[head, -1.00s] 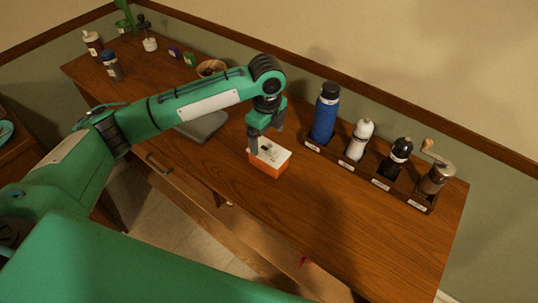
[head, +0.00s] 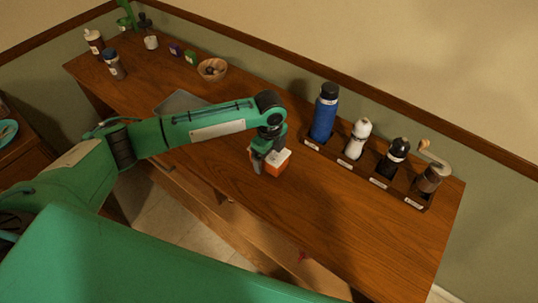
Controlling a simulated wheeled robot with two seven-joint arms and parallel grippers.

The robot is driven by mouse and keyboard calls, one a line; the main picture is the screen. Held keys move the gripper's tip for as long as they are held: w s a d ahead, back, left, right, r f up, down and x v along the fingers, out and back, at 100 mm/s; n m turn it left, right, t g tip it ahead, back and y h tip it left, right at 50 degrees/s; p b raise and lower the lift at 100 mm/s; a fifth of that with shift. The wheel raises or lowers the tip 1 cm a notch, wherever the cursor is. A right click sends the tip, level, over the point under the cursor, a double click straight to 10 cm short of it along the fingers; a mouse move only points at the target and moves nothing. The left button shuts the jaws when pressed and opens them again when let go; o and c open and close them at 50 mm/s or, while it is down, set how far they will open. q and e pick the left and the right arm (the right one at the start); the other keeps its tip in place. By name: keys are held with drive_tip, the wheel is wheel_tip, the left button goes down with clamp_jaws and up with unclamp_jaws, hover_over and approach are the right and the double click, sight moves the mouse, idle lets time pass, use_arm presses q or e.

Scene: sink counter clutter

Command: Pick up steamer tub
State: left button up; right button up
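An orange box-shaped tub with a white top (head: 280,163) sits on the wooden counter, left of the rack of bottles. It is the only thing near my gripper that could be the steamer tub. My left gripper (head: 264,158) is down at the tub, pointing downward, and covers its left part. One finger shows at the tub's near left side. The other finger is hard to make out, so I cannot tell whether the gripper is closed on the tub. My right gripper is not in view.
A dark wooden rack (head: 360,178) holds a blue bottle (head: 324,117), a white bottle (head: 357,138), a black-topped bottle and a grinder. A grey flat tray (head: 178,102) lies behind my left arm, near a wooden bowl (head: 212,69). The counter's front right is clear.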

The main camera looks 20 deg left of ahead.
use_arm(q)
drive_tip(key=shift+r, duration=0.1)
drive_tip(key=c, duration=1.2)
